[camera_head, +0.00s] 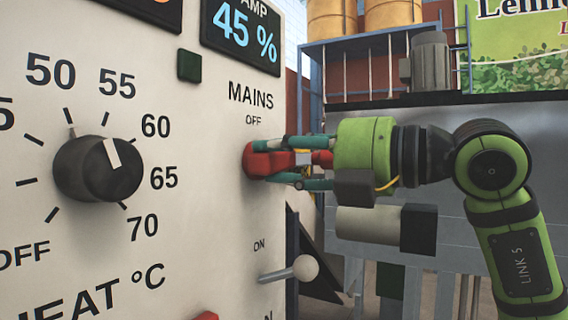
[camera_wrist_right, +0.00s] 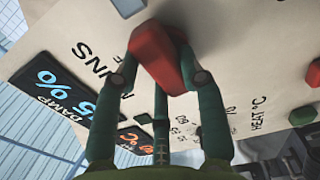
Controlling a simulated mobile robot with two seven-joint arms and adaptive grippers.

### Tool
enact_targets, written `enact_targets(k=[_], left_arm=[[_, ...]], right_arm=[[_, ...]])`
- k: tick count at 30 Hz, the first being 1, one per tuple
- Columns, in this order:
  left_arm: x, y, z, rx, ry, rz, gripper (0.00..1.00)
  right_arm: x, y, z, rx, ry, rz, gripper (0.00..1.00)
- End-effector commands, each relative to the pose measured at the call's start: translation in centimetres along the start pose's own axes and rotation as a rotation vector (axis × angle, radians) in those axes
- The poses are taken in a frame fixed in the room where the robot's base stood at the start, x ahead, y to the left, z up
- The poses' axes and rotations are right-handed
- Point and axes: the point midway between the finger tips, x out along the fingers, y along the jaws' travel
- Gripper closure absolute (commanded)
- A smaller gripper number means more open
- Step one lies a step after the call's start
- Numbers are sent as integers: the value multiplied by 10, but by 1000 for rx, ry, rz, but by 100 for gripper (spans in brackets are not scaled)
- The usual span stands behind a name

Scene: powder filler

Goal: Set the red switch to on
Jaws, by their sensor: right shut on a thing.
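The red switch (camera_head: 262,160) sits on the cream panel under the words MAINS and OFF, with ON printed lower down. In the head view my right gripper (camera_head: 290,164) reaches it from the right, its teal fingers closed around the red handle. The right wrist view shows the red switch (camera_wrist_right: 154,52) between the fingers of my right gripper (camera_wrist_right: 165,75). The fingers hide part of the handle, and I cannot tell its exact setting. My left gripper is not in view.
A black heat knob (camera_head: 98,168) is on the panel to the left. A lever with a pale ball (camera_head: 304,268) sticks out below the switch. A green square button (camera_head: 189,66) and a display reading 45 % (camera_head: 240,38) are above. A grey motor (camera_head: 429,62) stands behind.

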Motion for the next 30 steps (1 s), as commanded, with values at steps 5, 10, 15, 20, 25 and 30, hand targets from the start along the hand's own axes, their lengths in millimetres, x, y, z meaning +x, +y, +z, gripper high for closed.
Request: enact_targets(k=[5,10,15,20,25,30], left_arm=[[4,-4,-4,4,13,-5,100],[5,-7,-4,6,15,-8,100],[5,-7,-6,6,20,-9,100],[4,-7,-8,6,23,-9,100],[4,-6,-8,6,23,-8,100],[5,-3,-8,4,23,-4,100]], right_arm=[[0,1,0,69,0,3,92],[0,1,1,101,-1,3,92],[0,2,1,111,-1,3,92],[0,2,1,112,-1,4,92],[0,2,1,113,-1,4,44],[0,1,1,111,0,2,35]])
